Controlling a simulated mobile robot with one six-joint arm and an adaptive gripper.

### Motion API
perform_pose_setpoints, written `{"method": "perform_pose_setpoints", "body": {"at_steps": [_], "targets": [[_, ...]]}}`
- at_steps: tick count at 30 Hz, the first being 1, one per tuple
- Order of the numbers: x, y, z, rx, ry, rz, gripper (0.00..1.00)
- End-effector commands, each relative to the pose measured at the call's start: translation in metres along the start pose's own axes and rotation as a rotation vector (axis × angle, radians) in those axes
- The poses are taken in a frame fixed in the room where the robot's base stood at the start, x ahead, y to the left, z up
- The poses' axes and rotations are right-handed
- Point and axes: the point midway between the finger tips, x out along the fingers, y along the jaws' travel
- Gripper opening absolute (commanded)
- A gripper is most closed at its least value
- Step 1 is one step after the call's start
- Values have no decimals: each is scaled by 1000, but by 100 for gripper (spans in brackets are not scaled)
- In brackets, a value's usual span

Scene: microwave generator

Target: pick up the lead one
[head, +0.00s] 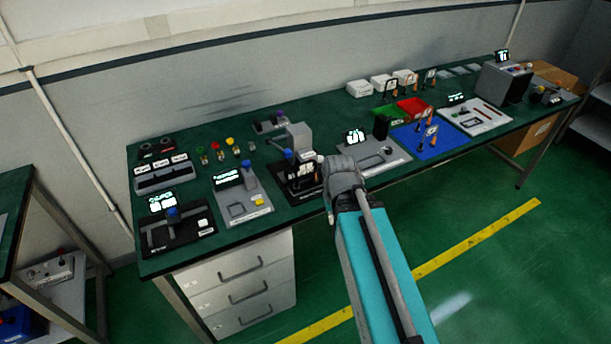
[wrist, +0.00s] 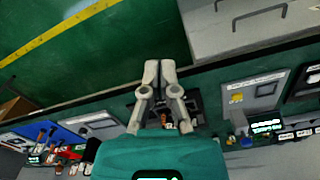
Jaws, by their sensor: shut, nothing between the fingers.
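I cannot tell which thing is the lead one; no readable label marks it. Small pieces with coloured tops stand on the green bench (head: 330,120), among them a yellow-topped one (head: 229,141) and a red-topped one (head: 214,145). Several upright orange-and-black pieces stand on and near a blue mat (head: 440,142). My gripper (wrist: 159,66) is shut and empty in the wrist view, its fingertips together near the bench's front edge. In the head view my arm's end is near a black device (head: 303,190) and hides part of the bench there.
A grey panel device (head: 240,208) and a black one (head: 180,232) stand at the left. A red bin (head: 412,107) and a green bin (head: 388,114) stand behind the blue mat. White drawers (head: 240,285) are under the bench. The floor in front is open.

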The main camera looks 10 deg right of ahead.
Motion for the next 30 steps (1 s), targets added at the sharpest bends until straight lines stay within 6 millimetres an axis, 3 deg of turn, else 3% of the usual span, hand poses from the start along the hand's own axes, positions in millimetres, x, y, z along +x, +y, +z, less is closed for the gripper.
{"method": "perform_pose_setpoints", "body": {"at_steps": [8,17,23,30], "targets": [[0,0,0,0,0,0,0],[-3,-1,-13,-63,-1,-4,54],[-11,-3,-47,-249,-3,-17,55],[-24,-6,-102,-581,-1,-38,55]]}}
